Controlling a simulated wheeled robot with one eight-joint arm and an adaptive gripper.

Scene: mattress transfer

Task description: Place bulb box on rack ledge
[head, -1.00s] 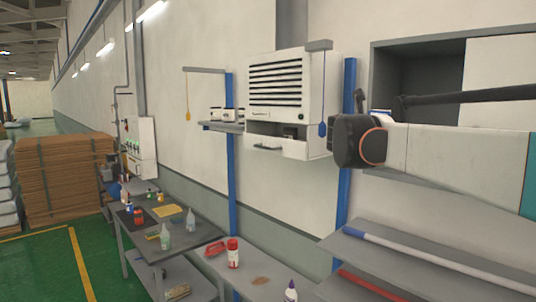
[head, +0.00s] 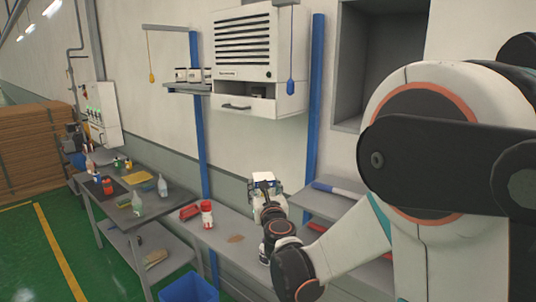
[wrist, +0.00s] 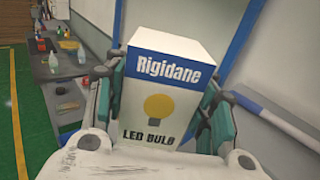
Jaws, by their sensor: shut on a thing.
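The bulb box (wrist: 160,95) is white with a blue band reading "Rigidane" and a yellow bulb picture above "LED BULB". My gripper (wrist: 160,118) is shut on it, with a teal-and-black finger on each side, and the box looks upright. In the head view the box (head: 263,177) is a small pale shape at the end of my arm, and my gripper (head: 265,187) is partly blurred there. It is in front of the wall, above the low grey bench. A small grey ledge (head: 181,90) on the blue rack post, up and left of the box, bears several small white-and-dark containers.
A white louvred cabinet (head: 257,58) with a drawer hangs right of the ledge. Blue posts (head: 311,110) stand along the wall. A yellow pull cord (head: 151,75) and a blue one (head: 290,84) hang nearby. Bottles stand on the workbench (head: 120,215); a blue bin (head: 188,288) sits below.

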